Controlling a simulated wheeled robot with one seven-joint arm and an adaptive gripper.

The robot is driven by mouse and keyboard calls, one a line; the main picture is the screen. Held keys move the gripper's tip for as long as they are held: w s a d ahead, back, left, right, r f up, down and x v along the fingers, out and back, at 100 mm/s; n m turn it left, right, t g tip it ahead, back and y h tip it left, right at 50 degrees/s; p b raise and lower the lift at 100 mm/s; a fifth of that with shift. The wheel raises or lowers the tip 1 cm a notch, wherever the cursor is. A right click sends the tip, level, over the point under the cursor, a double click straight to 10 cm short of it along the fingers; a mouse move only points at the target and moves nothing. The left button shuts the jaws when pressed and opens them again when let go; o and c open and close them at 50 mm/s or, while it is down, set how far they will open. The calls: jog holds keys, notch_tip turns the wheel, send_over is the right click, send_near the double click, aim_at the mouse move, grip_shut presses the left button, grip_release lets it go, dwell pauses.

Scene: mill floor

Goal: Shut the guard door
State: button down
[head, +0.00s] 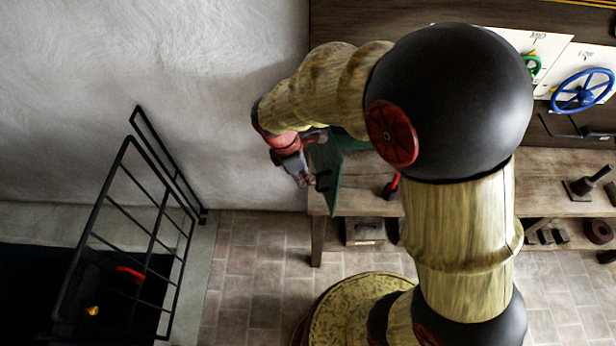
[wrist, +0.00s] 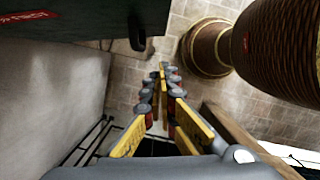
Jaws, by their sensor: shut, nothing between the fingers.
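The guard door looks to be the dark green panel (head: 332,165) beside the left end of the wooden bench in the head view. It is seen nearly edge-on and stands out from the bench, so it appears open. A black handle (head: 323,181) is on its left face. In the wrist view the panel (wrist: 90,18) fills the top left, with the handle (wrist: 137,32) at its edge. My gripper (head: 302,180) is shut and empty, just left of the panel near the handle; its fingertips (wrist: 162,72) meet in the wrist view. I cannot tell whether it touches the door. My arm hides the door's hinge side.
A wooden bench (head: 372,198) runs right, with tools on and below it. A blue handwheel (head: 582,91) and a green one (head: 532,65) are on the back panel. A black railing (head: 148,225) borders a dark pit at left. Brick floor (head: 245,265) between is clear.

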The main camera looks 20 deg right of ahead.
jog(key=d+f, duration=0.5)
jog(key=f, duration=0.2)
jog(key=shift+d, duration=0.3)
jog(key=shift+d, duration=0.1)
